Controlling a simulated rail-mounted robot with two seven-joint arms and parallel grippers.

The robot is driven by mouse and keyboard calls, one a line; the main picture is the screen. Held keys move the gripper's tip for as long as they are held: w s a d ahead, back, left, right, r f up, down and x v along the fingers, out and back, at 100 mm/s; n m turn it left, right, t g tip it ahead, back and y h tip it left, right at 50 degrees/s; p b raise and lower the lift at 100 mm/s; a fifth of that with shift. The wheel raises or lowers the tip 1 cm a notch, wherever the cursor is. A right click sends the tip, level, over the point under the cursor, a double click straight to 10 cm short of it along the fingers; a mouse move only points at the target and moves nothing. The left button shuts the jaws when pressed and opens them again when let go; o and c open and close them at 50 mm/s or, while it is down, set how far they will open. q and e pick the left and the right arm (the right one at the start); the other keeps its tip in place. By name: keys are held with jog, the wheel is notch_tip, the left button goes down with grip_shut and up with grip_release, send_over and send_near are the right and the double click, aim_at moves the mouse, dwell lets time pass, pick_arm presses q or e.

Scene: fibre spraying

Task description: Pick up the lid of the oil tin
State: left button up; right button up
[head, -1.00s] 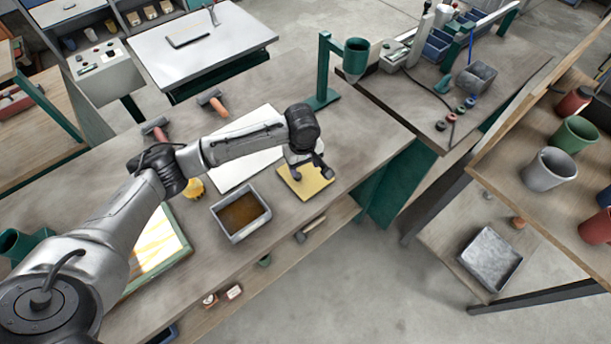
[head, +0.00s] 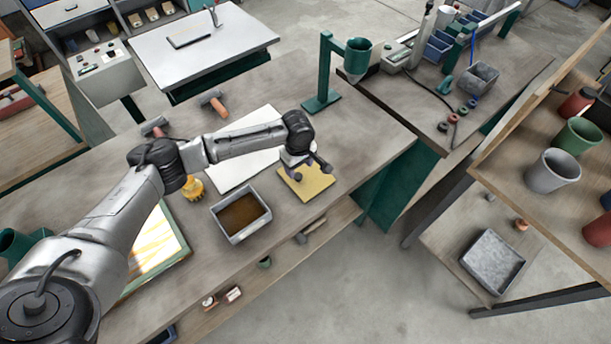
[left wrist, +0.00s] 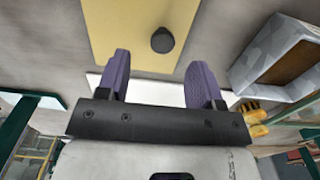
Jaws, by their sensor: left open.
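A flat yellow plate (head: 314,187) with a dark round knob (left wrist: 162,40), which looks like the lid, lies on the workbench. The plate also shows at the top of the left wrist view (left wrist: 115,30). Beside it, to the left in the head view, stands a grey open tin (head: 238,236) with brown liquid inside. My left gripper (head: 311,170) is over the plate, open and empty. In the left wrist view its two purple fingers (left wrist: 160,70) are spread, with the knob between and beyond their tips. The gripper hides part of the plate in the head view.
A white sheet (head: 240,170) lies behind the tin, with a yellow brush (head: 193,188) to its left. A green stand with a cup (head: 357,55) rises behind the plate. A framed panel (head: 160,245) lies at the left. The bench right of the plate is clear.

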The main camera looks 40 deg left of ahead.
aim_at(298, 176)
pick_arm(q)
jog(key=shift+s+a+f, duration=0.1)
jog(key=shift+s+f, duration=0.05)
jog(key=shift+f, duration=2.4)
jog(key=c, duration=1.1)
jog(key=shift+o, duration=0.2)
jog(key=shift+r, duration=0.15)
